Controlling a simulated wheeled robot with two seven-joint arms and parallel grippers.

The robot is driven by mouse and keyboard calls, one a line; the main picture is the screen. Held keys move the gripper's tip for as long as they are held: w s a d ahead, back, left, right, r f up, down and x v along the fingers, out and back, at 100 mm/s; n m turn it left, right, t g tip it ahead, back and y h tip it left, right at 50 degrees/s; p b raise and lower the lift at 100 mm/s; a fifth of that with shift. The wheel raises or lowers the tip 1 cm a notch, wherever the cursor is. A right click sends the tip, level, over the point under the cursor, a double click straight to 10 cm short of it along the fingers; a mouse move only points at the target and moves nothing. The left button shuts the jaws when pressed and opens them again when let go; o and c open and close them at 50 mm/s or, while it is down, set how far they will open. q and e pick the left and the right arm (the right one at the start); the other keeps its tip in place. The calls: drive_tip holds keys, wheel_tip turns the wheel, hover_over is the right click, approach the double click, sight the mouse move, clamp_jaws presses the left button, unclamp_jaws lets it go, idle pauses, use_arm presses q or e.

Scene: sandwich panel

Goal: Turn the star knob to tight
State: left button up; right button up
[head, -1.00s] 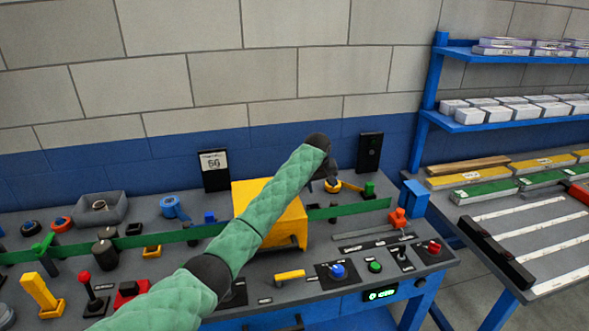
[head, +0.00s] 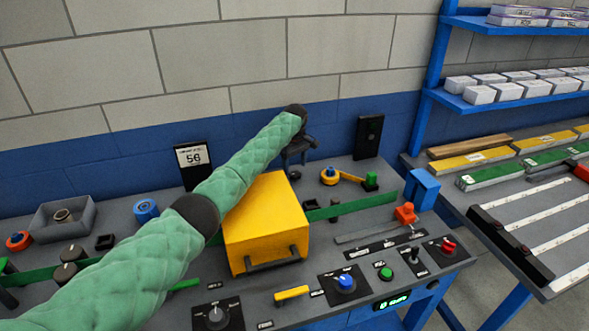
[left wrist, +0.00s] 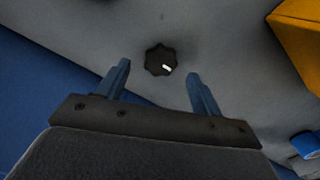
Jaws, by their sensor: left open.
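The star knob (left wrist: 160,60) is a small dark lobed knob with a white mark, on the grey panel in the left wrist view. In the head view a small dark shape behind the yellow box (head: 294,175) may be this knob; it is too small to be sure. My left gripper (head: 297,160) hangs over the back of the panel, behind the yellow box. In the left wrist view the left gripper (left wrist: 158,70) is open, its two blue-grey fingers apart on either side of the knob in the picture. I cannot tell the height between them. My right gripper is out of view.
The yellow box (head: 262,220) with a handle stands close in front of the gripper. A blue-and-yellow part (head: 329,176) and a black wall unit (head: 368,137) are to the right. A counter display (head: 193,160) stands to the left. Several knobs and switches line the front.

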sight(295, 174)
use_arm(q)
drive_tip(key=shift+f, duration=1.55)
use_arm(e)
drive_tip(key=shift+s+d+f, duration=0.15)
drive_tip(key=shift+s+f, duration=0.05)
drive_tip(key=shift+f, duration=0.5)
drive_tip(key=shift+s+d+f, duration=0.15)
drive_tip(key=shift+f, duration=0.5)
use_arm(q)
drive_tip(key=shift+s, duration=0.1)
drive_tip(key=c, duration=1)
